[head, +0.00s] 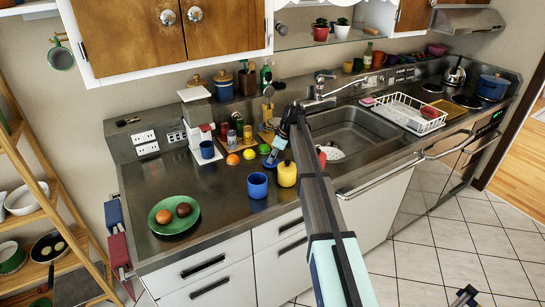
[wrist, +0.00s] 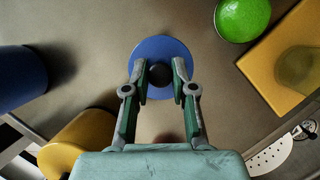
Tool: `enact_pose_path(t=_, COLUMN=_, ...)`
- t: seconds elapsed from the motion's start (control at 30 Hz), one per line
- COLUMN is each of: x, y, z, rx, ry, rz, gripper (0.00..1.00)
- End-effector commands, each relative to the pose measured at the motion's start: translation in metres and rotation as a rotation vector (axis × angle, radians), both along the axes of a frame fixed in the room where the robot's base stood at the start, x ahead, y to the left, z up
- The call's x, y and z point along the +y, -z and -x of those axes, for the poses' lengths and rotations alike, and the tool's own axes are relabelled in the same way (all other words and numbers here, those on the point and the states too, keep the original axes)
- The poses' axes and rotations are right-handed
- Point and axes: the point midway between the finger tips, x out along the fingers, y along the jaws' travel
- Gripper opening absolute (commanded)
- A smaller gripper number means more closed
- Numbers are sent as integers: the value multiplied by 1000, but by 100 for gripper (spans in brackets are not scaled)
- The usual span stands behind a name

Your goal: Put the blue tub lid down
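The blue tub lid (wrist: 159,45) is a round blue disc with a dark knob, seen from above in the wrist view. My gripper (wrist: 160,75) has one finger on each side of the knob and appears shut on it. In the head view my gripper (head: 284,131) is over the counter near the sink's left end, with the blue lid (head: 280,143) under it. Whether the lid touches the counter is hard to tell. A blue tub (head: 258,186) stands on the counter in front, beside a yellow container (head: 287,174).
A lime (wrist: 242,18) and a wooden board (wrist: 270,65) lie close to the lid. A green plate (head: 174,215) with fruit is at the front left. The sink (head: 350,135) lies right. Bare counter surrounds the plate.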

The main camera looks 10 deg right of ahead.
Motion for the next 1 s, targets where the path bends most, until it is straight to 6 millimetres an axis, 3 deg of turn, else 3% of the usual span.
enact_pose_path(t=0.37, x=0, y=-1, z=0, rx=0, ry=0, rz=0, gripper=49)
enact_pose_path(t=0.53, x=-4, y=-11, z=1, rx=-1, ry=2, rz=1, gripper=49)
enact_pose_path(t=1.0, x=-33, y=-89, z=14, rx=-1, ry=2, rz=1, gripper=49)
